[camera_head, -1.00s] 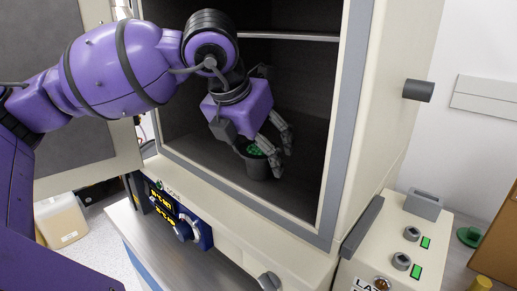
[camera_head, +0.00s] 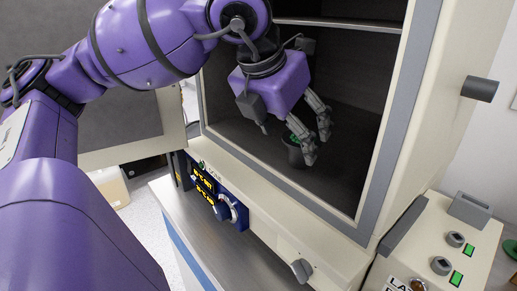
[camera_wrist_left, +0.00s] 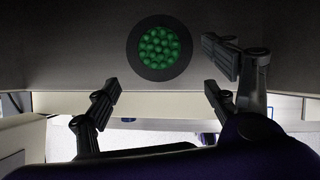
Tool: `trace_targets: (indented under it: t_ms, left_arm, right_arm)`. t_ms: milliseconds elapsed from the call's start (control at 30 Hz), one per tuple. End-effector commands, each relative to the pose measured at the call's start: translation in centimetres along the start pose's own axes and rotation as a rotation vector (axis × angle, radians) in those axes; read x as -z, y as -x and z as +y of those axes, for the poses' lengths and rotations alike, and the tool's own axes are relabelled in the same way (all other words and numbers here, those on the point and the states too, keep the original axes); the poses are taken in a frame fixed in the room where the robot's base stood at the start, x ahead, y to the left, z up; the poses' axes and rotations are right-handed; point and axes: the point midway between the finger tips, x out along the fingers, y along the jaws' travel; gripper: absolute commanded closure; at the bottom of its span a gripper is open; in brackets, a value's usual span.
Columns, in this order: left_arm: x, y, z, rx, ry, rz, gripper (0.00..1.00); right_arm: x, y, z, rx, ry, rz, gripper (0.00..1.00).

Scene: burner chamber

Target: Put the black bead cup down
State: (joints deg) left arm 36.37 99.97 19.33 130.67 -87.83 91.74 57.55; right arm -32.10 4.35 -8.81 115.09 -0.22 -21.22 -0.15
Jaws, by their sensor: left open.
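The black bead cup (camera_head: 294,152) stands upright on the floor of the dark chamber, near its front opening. In the left wrist view the cup's dark rim (camera_wrist_left: 159,74) is seen from above, filled with green beads. My left gripper (camera_head: 314,146) is open inside the chamber, and its fingers partly hide the cup in the head view. In the left wrist view the two fingers (camera_wrist_left: 158,98) are spread apart, and the cup lies beyond them with a visible gap. My right gripper is not in view.
The chamber's pale front frame (camera_head: 290,200) and grey right edge (camera_head: 388,130) surround my left arm. The open door (camera_head: 110,110) is at the left. A blue control panel (camera_head: 216,196) sits below the opening, and a button box (camera_head: 450,245) stands at the right.

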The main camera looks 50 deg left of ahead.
Motion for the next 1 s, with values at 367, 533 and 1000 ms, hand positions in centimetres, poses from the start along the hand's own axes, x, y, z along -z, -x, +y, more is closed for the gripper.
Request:
trace_targets:
  t_ms: [367, 533, 1000]
  left_arm:
    - [6.2, 3.5, -0.1, 0.007, -0.002, -0.003, 0.22]
    - [7.5, 4.2, 0.0, 0.004, -0.001, -0.001, 0.22]
    - [7.8, 4.3, -0.1, 0.011, -0.003, 0.002, 0.22]
  right_arm:
    - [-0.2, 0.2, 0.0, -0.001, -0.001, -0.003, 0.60]
    - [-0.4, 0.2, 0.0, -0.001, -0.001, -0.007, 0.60]
    - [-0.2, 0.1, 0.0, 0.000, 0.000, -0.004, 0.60]
